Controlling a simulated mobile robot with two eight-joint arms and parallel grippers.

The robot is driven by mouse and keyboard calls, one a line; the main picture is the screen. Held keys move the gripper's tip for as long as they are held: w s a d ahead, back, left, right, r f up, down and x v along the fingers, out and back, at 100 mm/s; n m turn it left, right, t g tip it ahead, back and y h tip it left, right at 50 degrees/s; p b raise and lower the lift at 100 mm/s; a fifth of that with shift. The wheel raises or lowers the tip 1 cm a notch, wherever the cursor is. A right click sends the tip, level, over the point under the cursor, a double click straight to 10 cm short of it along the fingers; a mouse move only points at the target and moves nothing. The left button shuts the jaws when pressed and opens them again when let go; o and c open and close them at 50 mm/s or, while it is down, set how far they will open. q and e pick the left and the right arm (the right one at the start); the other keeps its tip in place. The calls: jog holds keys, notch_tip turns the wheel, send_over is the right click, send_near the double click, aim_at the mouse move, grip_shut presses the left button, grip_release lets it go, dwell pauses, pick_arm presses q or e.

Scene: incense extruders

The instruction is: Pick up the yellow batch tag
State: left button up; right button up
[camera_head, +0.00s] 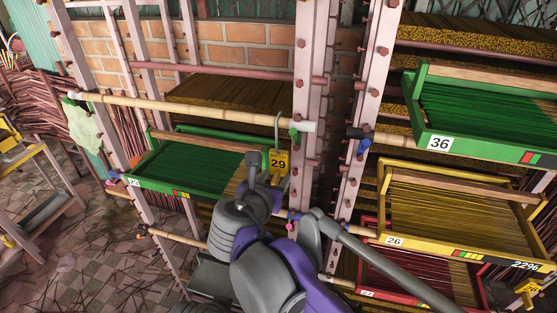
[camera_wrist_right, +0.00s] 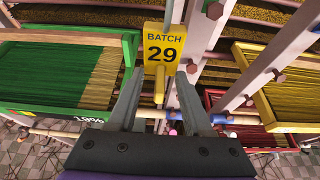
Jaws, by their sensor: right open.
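The yellow batch tag (camera_head: 279,162), marked 29, hangs from a grey hook (camera_head: 277,130) by the end of a bamboo pole in the head view. In the right wrist view the tag (camera_wrist_right: 163,44) reads "BATCH 29" and stands upright beyond my fingertips, roughly centred between them. A narrow yellow piece (camera_wrist_right: 160,85) below it shows between the fingers. My right gripper (camera_wrist_right: 158,78) is open, with one finger on each side of that piece; I cannot tell if either touches it. In the head view my right gripper (camera_head: 262,176) is close below and left of the tag. My left gripper is not in view.
A green tray (camera_head: 150,182) of green sticks is just left of the tag. Pinkish rack posts (camera_head: 305,110) with bolts stand close on its right. A green tray marked 36 (camera_head: 470,145) and a yellow tray marked 26 (camera_head: 420,243) are further right.

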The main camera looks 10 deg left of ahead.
grip_shut()
jog(key=shift+r, duration=0.1)
dwell(0.4)
